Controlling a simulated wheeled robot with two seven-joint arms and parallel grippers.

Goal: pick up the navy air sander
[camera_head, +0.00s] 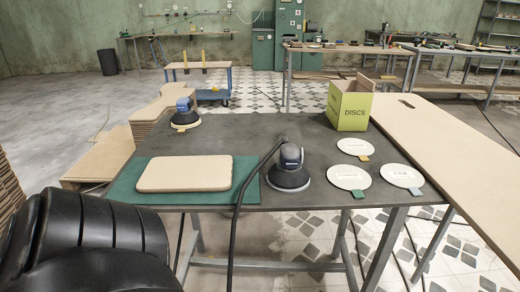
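A dark navy sander (290,157) with a wide black base stands upright near the front edge of the dark table, right of the green mat. A black hose (249,185) runs from it over the front edge toward the floor. A second sander (185,114), blue with a cream pad, stands at the table's back left corner. Neither gripper is in view. Black ribbed links of my own arm fill the lower left and hide part of the floor there.
A tan board (185,174) lies on the green mat (248,190). Several white discs (356,147) with coloured tabs lie at the right, near a yellow-green disc box (350,105). A long tan board (462,150) flanks the table. The table's middle (240,130) is clear.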

